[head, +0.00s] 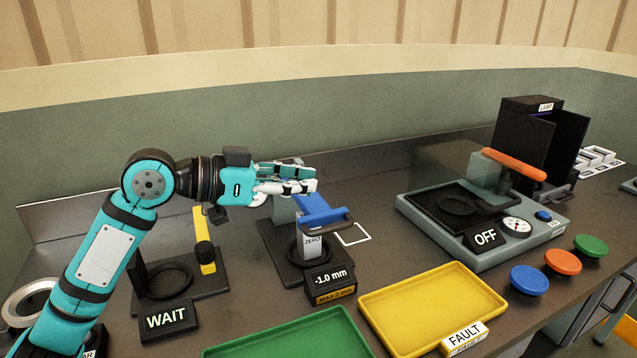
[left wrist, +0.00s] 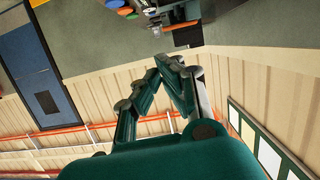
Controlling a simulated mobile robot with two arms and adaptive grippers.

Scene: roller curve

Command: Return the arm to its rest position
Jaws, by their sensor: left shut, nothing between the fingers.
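My left arm (head: 95,260) comes in from the left in the head view and bends at the elbow. My left gripper (head: 312,180) points right, shut and empty, above the blue-handled gauge (head: 320,210) whose display reads -1.0 mm. It seems to be above the gauge without holding it. The left wrist view also shows my left gripper (left wrist: 175,65), with the wall and part of the room beyond it. My right gripper is not in view.
A WAIT station (head: 168,318) with a yellow post stands left. A green tray (head: 290,338) and a yellow tray (head: 430,300) lie in front. A device reading OFF (head: 480,245) with an orange handle stands right. Blue (head: 529,278), orange (head: 563,260) and green (head: 591,246) buttons are nearby.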

